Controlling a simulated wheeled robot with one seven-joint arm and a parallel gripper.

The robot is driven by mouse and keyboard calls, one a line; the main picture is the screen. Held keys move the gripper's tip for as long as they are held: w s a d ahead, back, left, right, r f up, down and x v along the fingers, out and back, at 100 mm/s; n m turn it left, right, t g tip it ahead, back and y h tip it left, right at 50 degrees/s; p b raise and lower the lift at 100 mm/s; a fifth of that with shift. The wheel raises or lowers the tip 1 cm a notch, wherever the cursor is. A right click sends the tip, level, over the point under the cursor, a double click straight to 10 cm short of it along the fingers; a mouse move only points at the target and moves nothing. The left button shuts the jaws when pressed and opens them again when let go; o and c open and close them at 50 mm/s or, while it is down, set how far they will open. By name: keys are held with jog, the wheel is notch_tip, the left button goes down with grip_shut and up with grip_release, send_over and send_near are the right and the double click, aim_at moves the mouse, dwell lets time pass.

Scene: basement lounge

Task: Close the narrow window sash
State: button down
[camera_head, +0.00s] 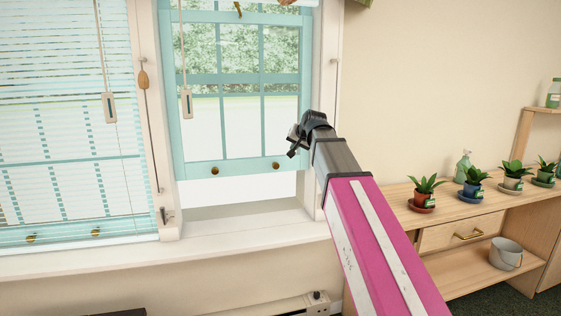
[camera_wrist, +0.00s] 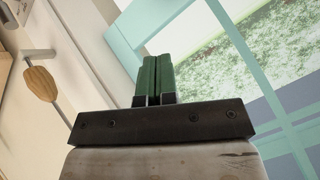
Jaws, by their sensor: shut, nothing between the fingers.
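The narrow window sash (camera_head: 241,164) is a turquoise frame with muntins, in the right-hand part of the window in the head view. Its bottom rail has two round brass knobs (camera_head: 215,171). A gap with bright daylight (camera_head: 236,189) lies between that rail and the sill, so the sash is raised. In the wrist view the turquoise frame (camera_wrist: 128,42) runs slantwise beyond the fingers. My gripper (camera_head: 292,142) is in front of the sash's right edge, above the bottom rail. Its green fingers (camera_wrist: 153,76) are shut with nothing between them. I cannot tell whether they touch the sash.
A wider window with blinds (camera_head: 65,130) is at left. Blind cords with pulls (camera_head: 187,103) hang before the glass, and a wooden pull (camera_head: 143,79) hangs on the post. Potted plants (camera_head: 425,193) stand on a wooden shelf unit at right. The white sill (camera_head: 250,229) is clear.

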jog(key=s+a+x, duration=0.1)
jog(key=x, duration=1.1)
jog(key=shift+a+f, duration=0.3)
jog(key=shift+a, duration=0.1)
jog(key=shift+s, duration=0.1)
notch_tip(320, 180, down, 24)
jog(key=shift+r, duration=0.15)
dwell(0.5)
